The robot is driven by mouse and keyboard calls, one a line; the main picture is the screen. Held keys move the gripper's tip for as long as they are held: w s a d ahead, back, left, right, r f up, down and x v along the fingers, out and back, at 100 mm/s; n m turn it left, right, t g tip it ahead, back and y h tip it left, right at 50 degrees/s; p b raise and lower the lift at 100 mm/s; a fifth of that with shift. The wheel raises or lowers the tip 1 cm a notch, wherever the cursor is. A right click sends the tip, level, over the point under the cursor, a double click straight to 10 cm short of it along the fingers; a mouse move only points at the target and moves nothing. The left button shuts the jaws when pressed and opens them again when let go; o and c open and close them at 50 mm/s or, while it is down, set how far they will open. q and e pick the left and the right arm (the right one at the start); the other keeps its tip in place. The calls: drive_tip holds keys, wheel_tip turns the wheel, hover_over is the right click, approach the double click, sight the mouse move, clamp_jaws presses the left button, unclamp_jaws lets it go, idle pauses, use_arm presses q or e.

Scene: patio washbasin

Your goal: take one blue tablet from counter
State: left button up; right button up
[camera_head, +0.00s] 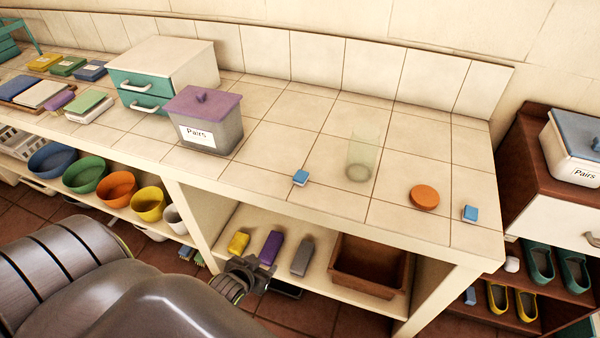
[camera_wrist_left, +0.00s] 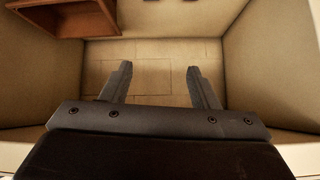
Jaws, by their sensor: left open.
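Two small blue tablets lie on the tiled counter (camera_head: 265,181). One blue tablet (camera_head: 300,177) is near the front edge, left of a clear glass. The other blue tablet (camera_head: 470,213) is near the right end, beside an orange disc. My left gripper (camera_head: 245,275) is below counter height, in front of the open shelf, apart from both tablets. In the left wrist view my left gripper (camera_wrist_left: 158,85) is open with nothing between its fingers. My right gripper is not in view.
A clear glass (camera_head: 362,158) and an orange disc (camera_head: 424,197) stand on the counter. A lidded "Pairs" box (camera_head: 206,122) is to the left. The counter's front edge lies above my gripper.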

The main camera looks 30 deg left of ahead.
use_arm(q)
wheel_tip(320, 180, up, 12)
drive_tip(key=w+d+t, duration=0.1)
drive_tip(key=w+t, duration=0.1)
drive_tip(key=w, duration=0.1)
drive_tip(key=t+p, duration=0.2)
approach(300, 177)
drive_tip(key=p+x, duration=0.1)
drive_tip(key=x, duration=0.2)
drive_tip(key=shift+a+f, duration=0.1)
drive_tip(key=shift+f, duration=0.15)
drive_tip(key=shift+w+a+f, duration=0.1)
drive_tip(key=shift+w+f, duration=0.1)
drive_tip(key=shift+w, duration=0.15)
drive_tip(key=shift+w+p, duration=0.4)
drive_tip(key=shift+w, duration=0.1)
drive_tip(key=x, duration=0.3)
drive_tip(key=shift+w+p, duration=0.15)
drive_tip(key=shift+p, duration=0.25)
drive_tip(key=shift+w+a+f, duration=0.15)
drive_tip(key=shift+w+f, duration=0.05)
drive_tip(key=shift+w, duration=0.25)
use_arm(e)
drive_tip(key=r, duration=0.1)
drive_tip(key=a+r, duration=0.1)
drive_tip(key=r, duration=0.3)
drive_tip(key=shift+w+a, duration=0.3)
use_arm(q)
drive_tip(key=shift+c, duration=0.2)
